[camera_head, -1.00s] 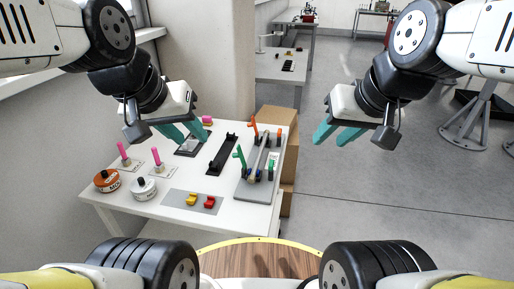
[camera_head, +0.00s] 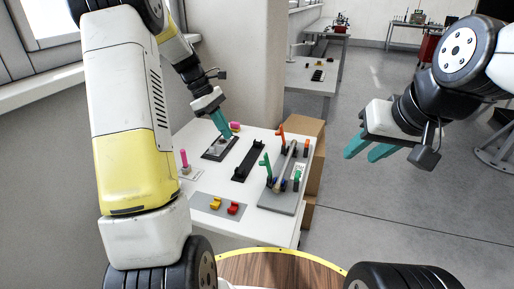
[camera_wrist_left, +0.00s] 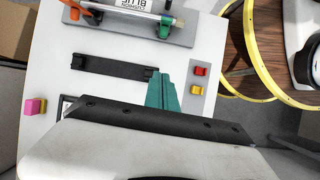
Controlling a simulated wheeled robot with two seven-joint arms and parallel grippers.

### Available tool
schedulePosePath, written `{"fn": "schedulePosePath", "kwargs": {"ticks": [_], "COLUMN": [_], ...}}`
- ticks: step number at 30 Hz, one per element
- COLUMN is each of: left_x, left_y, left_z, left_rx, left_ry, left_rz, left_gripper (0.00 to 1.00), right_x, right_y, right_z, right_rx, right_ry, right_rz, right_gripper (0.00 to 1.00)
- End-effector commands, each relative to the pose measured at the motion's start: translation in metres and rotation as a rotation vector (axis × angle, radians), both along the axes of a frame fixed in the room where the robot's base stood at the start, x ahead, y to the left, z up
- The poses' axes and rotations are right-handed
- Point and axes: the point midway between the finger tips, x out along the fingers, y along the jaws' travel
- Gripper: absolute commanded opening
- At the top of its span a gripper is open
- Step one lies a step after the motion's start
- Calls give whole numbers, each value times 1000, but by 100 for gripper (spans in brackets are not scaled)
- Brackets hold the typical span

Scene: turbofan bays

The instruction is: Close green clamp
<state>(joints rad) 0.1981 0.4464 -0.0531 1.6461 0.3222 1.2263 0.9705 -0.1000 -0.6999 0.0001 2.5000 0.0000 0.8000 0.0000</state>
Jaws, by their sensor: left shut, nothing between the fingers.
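The green clamp (camera_head: 266,164) has a raised green lever at the near end of a grey fixture plate (camera_head: 281,204). A second green part (camera_head: 297,179) stands at its right. My left gripper (camera_head: 222,125) is over the table, left of the fixture and apart from the clamp. Its teal fingers (camera_wrist_left: 164,92) are together and empty. My right gripper (camera_head: 371,149) is out to the right over the floor, fingers apart and empty.
An orange clamp (camera_head: 281,136) stands at the fixture's far end. A black rail (camera_head: 248,160) lies left of the fixture. A mat (camera_head: 205,207) carries yellow and red blocks. A pink block (camera_head: 235,126) is near the wall. Cardboard boxes (camera_head: 314,165) stand behind the table's right side.

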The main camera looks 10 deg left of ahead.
Motion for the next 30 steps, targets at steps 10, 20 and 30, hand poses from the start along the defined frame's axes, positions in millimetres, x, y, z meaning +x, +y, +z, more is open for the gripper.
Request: {"fn": "schedulePosePath", "kwargs": {"ticks": [10, 20, 30], "left_x": [0, -7, -12], "left_y": [-14, -47, -81], "left_z": [-35, -97, -86], "left_rx": [-9, -9, -8], "left_ry": [29, 29, 24], "left_rz": [25, 22, 24], "left_gripper": [0, 0, 0], "right_x": [0, 0, 0], "right_y": [0, 0, 0], "right_z": [0, 0, 0], "right_rx": [0, 0, 0], "right_ry": [0, 0, 0], "right_rz": [0, 0, 0], "right_gripper": [36, 36, 36]}}
